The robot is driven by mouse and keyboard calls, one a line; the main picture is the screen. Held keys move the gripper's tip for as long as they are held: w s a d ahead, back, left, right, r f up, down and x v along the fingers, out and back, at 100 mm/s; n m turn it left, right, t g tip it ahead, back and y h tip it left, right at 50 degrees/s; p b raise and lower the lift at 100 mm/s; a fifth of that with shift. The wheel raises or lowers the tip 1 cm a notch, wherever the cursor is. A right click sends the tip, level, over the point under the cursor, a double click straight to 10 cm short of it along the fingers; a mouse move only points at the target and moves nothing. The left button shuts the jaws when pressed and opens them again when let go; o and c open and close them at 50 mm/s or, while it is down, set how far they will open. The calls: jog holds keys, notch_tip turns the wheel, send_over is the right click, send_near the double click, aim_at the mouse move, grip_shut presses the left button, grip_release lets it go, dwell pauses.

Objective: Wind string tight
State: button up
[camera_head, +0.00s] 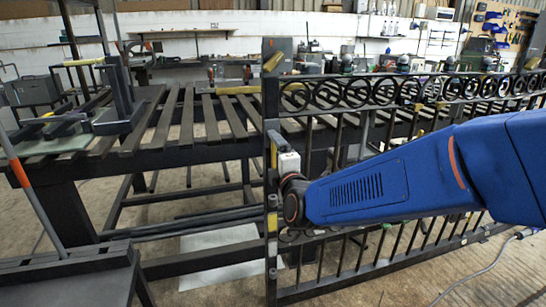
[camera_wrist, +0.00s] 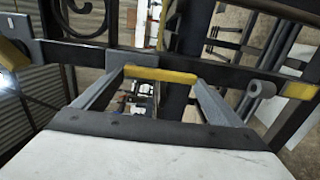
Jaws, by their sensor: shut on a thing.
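No string shows in either view. A black metal gate (camera_head: 271,105) with a row of scroll rings along its top stands in the middle and right of the head view. My gripper (camera_head: 275,152) is at the gate's left post, at about mid height. In the wrist view, my gripper (camera_wrist: 160,77) has its two grey fingers at the ends of a short yellow bar (camera_wrist: 160,75) and is shut on it. Dark gate bars and a scroll (camera_wrist: 85,15) show beyond. How the yellow bar joins the post is hidden.
A long slatted black bench (camera_head: 190,125) stands behind the gate. A grey-green plate and an upright fixture (camera_head: 118,95) sit at its left end. A dark stand with an orange-topped rod (camera_head: 35,190) is at the front left. Concrete floor is open at the lower right.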

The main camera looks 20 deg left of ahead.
jog(key=shift+f, duration=0.1)
jog(key=o, duration=1.3)
jog(key=v, duration=1.7)
jog(key=shift+s, duration=0.25)
jog(key=shift+d, duration=0.1)
